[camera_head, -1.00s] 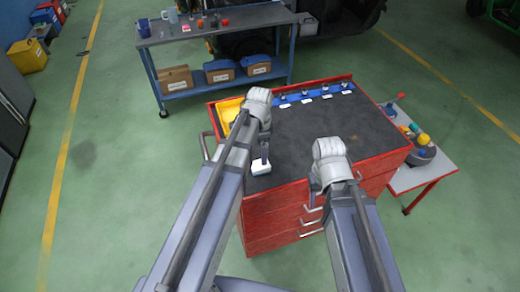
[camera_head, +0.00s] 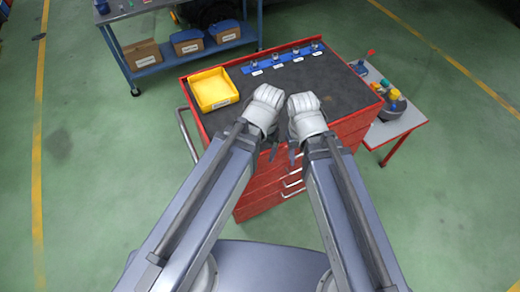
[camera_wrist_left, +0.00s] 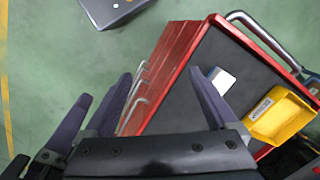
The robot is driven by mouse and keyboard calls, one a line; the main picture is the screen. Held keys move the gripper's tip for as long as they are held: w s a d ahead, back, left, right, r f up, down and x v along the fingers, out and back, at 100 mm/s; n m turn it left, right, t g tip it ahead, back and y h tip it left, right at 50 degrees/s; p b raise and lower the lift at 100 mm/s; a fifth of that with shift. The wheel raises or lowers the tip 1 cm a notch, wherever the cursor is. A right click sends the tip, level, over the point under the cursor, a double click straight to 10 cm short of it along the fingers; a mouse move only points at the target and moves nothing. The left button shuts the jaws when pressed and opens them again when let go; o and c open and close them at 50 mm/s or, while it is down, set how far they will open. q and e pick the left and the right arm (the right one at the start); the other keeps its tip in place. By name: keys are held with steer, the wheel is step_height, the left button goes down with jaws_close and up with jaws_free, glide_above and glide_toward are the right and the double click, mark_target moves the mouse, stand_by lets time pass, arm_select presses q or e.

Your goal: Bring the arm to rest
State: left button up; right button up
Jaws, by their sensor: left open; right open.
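My left gripper (camera_head: 272,150) and right gripper (camera_head: 292,152) are side by side, close together, over the near edge of the red tool cabinet (camera_head: 262,195). In the left wrist view, my left gripper (camera_wrist_left: 161,73) has its fingers spread with nothing between them. My right gripper's dark fingers partly show at the lower left of that view. The right gripper is open, and I see nothing held in it. A small white and blue item (camera_wrist_left: 222,80) lies on the cabinet's dark top; in the head view it is hidden behind my left arm.
A yellow bin (camera_head: 213,89) and a blue strip (camera_head: 283,58) with several small fittings are on the cabinet top. A blue-framed bench (camera_head: 158,72) with boxes stands behind. A side table (camera_head: 401,125) is at right. Green floor at left is clear.

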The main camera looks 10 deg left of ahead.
arm_select(q)
steer(key=shift+s+d+n, duration=0.25)
steer(key=shift+s+n, duration=0.05)
steer(key=shift+s, duration=0.25)
step_height(320, 180, down, 6)
steer(key=b, duration=0.5)
steer(key=shift+r+b, duration=0.2)
steer(key=shift+b, duration=0.1)
stand_by(0.4)
